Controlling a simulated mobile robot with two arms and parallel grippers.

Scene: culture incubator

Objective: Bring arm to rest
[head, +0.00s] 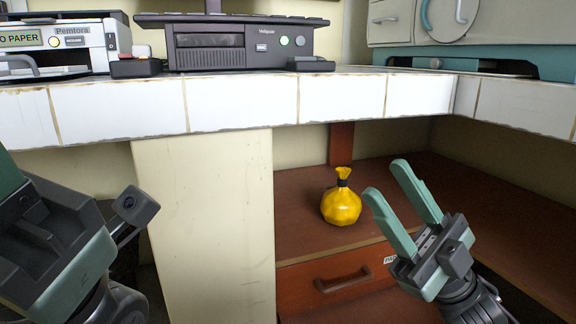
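My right gripper (387,204) is at the right of the head view, in front of the brown shelf below the counter. Its two green fingers point up and left, are spread apart, and hold nothing. My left arm comes in at the lower left, with its gripper body (50,245) partly cut off by the picture edge. Its fingertips are not clearly seen. No culture incubator can be made out for certain.
A yellow tied bag (341,203) stands on the brown shelf (297,224), left of my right gripper and apart from it. Below is a drawer handle (343,280). A white-tiled counter (240,100) carries a black device (235,46) and a printer (60,46). A cream panel (208,220) stands between my arms.

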